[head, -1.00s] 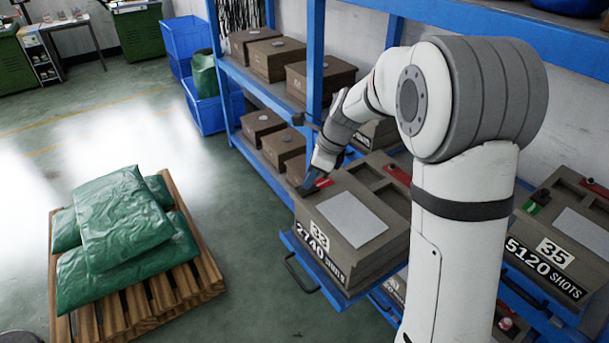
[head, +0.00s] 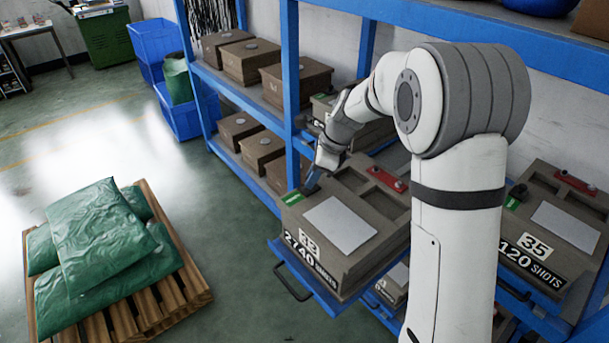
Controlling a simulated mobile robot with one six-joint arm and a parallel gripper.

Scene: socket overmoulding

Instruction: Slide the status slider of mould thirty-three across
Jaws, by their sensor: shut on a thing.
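Mould thirty-three (head: 365,247) is a brown-grey block with a blank pale plate on top and a "33" and "2740 SHOTS" label on its front. It sits on a pulled-out blue shelf drawer. Its status slider lies at the top left edge; a green field (head: 292,198) shows at the left of its track and no red shows there. My gripper (head: 311,186) reaches down to the slider, just right of the green field, and is shut on it. The fingers hide most of the slider itself.
Mould thirty-five (head: 558,238) stands to the right, also showing green. Blue rack posts (head: 289,90) and brown moulds on shelves stand behind. A pallet (head: 185,290) with green sacks stands at left on open floor.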

